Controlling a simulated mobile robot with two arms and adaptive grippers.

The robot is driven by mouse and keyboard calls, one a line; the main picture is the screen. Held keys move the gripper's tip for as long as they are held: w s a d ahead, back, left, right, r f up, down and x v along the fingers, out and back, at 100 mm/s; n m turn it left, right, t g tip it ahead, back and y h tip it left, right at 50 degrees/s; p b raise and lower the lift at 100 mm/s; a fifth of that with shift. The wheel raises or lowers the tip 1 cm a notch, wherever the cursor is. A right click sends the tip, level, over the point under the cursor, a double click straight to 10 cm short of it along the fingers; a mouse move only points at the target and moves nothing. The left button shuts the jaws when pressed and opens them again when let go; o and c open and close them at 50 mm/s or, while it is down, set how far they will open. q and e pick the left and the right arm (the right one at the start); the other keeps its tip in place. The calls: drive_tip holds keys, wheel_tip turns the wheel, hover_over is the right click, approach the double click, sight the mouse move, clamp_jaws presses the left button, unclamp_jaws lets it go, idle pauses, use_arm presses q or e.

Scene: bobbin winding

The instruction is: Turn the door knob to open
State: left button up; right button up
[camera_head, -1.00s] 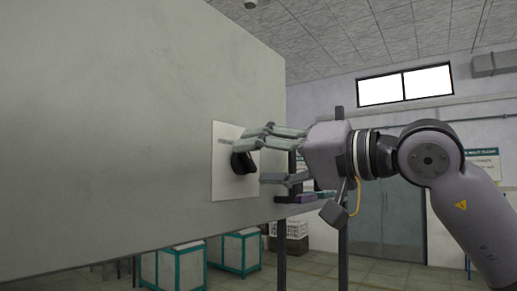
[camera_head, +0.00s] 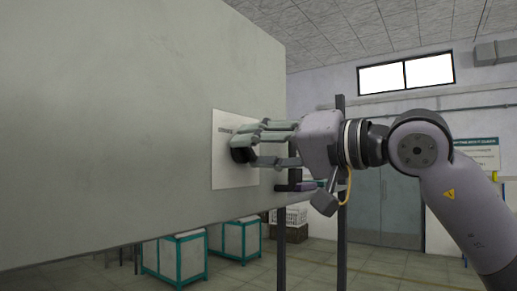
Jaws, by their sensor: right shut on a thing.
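A black knob (camera_head: 240,155) sticks out from a white square plate (camera_head: 230,178) on a large grey panel (camera_head: 120,130). My right gripper (camera_head: 248,149) comes in from the right, with its fingers above and below the knob, shut on it. The fingers hide much of the knob. Small dark marking shows on the plate above the knob, too small to read. My left gripper is not in view.
White and teal cabinets (camera_head: 175,260) stand on the floor below the panel. A dark upright post (camera_head: 342,240) stands behind my right gripper. A white crate (camera_head: 291,217) and a grey double door (camera_head: 385,207) are further back.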

drive_tip(key=shift+c, duration=1.1)
drive_tip(key=shift+f+m, duration=0.1)
drive_tip(key=shift+m, duration=0.2)
drive_tip(key=m+b, duration=0.2)
drive_tip(key=m, duration=0.1)
drive_tip(key=shift+m, duration=0.3)
drive_tip(key=m+b, duration=0.2)
drive_tip(key=m, duration=0.2)
drive_tip(key=shift+f+m, duration=0.1)
drive_tip(key=shift+m, duration=0.2)
drive_tip(key=m+b, duration=0.1)
drive_tip(key=m, duration=0.3)
drive_tip(key=shift+m+b, duration=0.3)
drive_tip(key=shift+b, duration=0.05)
drive_tip(key=shift+m+b, duration=0.75)
drive_tip(key=shift+m, duration=1.45)
